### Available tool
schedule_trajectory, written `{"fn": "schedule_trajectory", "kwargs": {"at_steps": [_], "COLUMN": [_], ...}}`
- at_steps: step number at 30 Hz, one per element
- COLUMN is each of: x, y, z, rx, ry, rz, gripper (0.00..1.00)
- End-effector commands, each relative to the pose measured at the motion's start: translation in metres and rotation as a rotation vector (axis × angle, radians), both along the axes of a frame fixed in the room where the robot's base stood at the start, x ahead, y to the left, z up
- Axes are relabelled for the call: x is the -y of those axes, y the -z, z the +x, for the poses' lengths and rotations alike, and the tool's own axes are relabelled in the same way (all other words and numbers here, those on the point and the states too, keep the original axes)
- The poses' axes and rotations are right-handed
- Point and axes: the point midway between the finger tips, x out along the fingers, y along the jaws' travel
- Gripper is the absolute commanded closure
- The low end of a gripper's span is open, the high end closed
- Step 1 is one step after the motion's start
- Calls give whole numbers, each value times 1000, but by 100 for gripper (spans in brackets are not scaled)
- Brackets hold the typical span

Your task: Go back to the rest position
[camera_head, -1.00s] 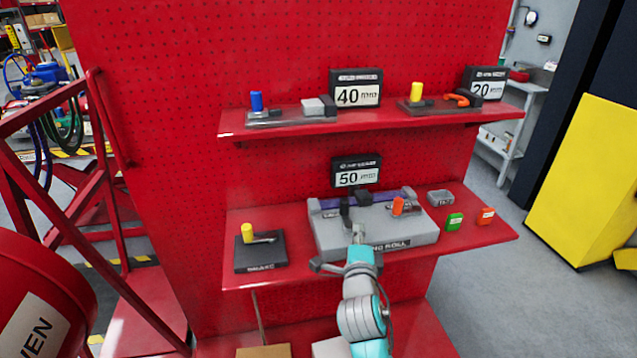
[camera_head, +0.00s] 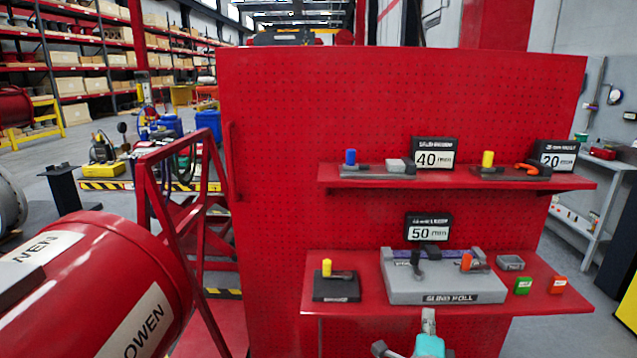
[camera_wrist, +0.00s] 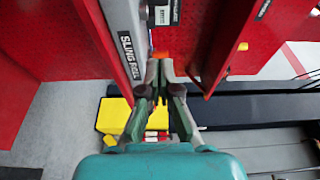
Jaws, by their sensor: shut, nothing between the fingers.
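My gripper (camera_head: 428,318) shows at the bottom of the head view, in front of the red lower shelf (camera_head: 345,311) and below the grey "SLING ROLL" block (camera_head: 440,283). Only its grey end and a teal part of my arm are visible there. In the wrist view my gripper (camera_wrist: 159,66) has its fingertips close together and holds nothing. The grey block (camera_wrist: 126,28) is to the upper left of the fingers in that view. An orange piece (camera_wrist: 159,54) lies just beyond the fingertips in the picture.
A black plate with a yellow knob (camera_head: 336,288) sits left on the lower shelf. The upper shelf (camera_head: 335,184) juts out above. A red drum (camera_head: 95,285) and red railing (camera_head: 160,225) stand left.

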Motion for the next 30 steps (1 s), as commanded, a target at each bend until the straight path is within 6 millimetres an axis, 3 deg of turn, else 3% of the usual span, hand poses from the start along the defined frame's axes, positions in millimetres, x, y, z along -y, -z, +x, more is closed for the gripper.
{"fn": "schedule_trajectory", "kwargs": {"at_steps": [11,20,26,30], "x": [-4,-11,-19,-26], "y": [25,61,99,128], "z": [-19,-53,-96,-142], "rx": [-41,-104,-168,-220], "ry": [-28,-76,-133,-188], "rz": [-70,-189,-320,-453], "gripper": [100,100,100,100]}}
